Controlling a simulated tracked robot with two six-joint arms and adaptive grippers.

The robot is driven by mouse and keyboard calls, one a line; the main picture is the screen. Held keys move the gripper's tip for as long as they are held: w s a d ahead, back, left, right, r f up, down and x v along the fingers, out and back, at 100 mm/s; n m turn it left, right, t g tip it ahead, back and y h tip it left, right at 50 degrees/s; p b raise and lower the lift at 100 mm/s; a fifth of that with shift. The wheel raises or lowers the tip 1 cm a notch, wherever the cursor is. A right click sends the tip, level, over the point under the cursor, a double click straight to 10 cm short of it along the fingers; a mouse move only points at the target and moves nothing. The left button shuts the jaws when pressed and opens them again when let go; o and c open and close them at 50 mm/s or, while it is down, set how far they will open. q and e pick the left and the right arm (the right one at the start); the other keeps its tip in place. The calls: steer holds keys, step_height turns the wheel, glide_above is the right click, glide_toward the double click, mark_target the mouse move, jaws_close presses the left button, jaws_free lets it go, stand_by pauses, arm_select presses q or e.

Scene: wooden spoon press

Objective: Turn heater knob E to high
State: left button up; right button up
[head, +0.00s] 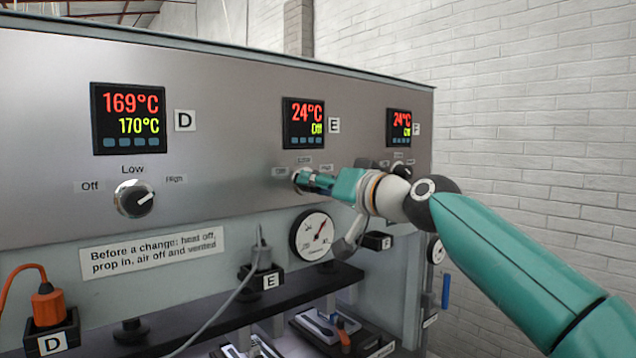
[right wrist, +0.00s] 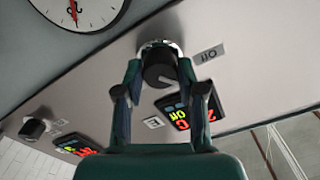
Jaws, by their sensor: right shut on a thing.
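Heater knob E is a round dark knob on a silver collar; it shows in the right wrist view (right wrist: 158,68), where its pointer setting is hard to tell. In the head view it is mostly hidden by my right gripper (head: 306,181). The gripper's two fingers are shut on the knob from both sides. Display E (head: 304,123) above it reads 24°C in red and Off in green; it also shows in the right wrist view (right wrist: 186,113). A label marked Off (right wrist: 209,54) sits beside the knob. My left gripper is not in view.
Knob D (head: 134,198) is at the left, under display D (head: 128,117), which reads 169 and 170°C. Display F (head: 402,128) is at the right, with its knob close to my right wrist. A pressure gauge (head: 312,236) and plug E (head: 262,275) lie below.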

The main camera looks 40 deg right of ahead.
steer(key=shift+f+m+p, duration=0.15)
steer(key=shift+m+p, duration=1.4)
steer(key=shift+m, duration=3.25)
steer(key=shift+f+m+p, duration=0.1)
steer(key=shift+m+p, duration=1.45)
steer(key=shift+m, duration=3.25)
steer(key=o, duration=1.1)
steer(key=shift+o, duration=0.2)
steer(key=shift+r, duration=0.15)
steer(key=s+d, duration=0.1)
steer(key=s, duration=1.1)
